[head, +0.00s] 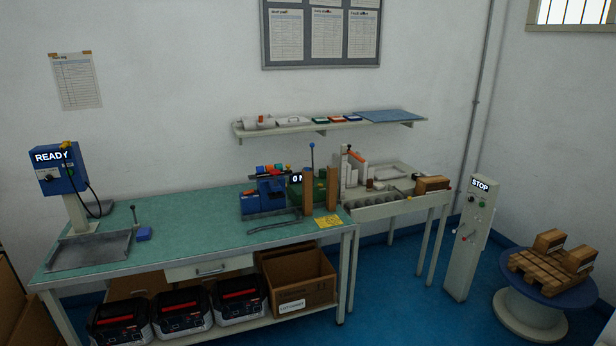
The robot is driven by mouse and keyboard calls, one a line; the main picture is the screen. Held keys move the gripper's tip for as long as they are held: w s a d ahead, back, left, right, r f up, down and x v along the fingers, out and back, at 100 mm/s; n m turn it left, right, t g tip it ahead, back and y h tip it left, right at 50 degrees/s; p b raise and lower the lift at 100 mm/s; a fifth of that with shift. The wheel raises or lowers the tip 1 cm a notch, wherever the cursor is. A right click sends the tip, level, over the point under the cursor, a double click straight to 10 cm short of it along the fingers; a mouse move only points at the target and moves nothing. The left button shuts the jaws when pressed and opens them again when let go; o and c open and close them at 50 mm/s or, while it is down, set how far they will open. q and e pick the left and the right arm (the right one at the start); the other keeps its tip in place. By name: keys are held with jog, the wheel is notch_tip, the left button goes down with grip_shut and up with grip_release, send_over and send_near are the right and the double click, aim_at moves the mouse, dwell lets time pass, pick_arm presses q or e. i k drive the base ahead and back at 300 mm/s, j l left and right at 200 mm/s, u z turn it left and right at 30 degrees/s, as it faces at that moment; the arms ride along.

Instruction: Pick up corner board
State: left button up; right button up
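Two brown upright boards, which look like corner boards, stand near the right end of the green-topped workbench (180,225). The left one (308,193) is beside a green device with a small display. The right one (333,190) stands at the bench's right edge. A yellow note (329,222) lies in front of them. I cannot tell from here whether they are fixed or loose. Neither of my grippers shows in the head view.
A blue vise-like machine (263,198) stands left of the boards. A roller table (395,208) adjoins the bench on the right, with a STOP post (470,235) beyond it. A round stand (535,305) holds a small pallet. The bench's middle is mostly clear.

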aim_at(332, 180)
jog(key=i, duration=1.35)
jog(key=i+l+u, duration=0.1)
jog(key=i, duration=1.3)
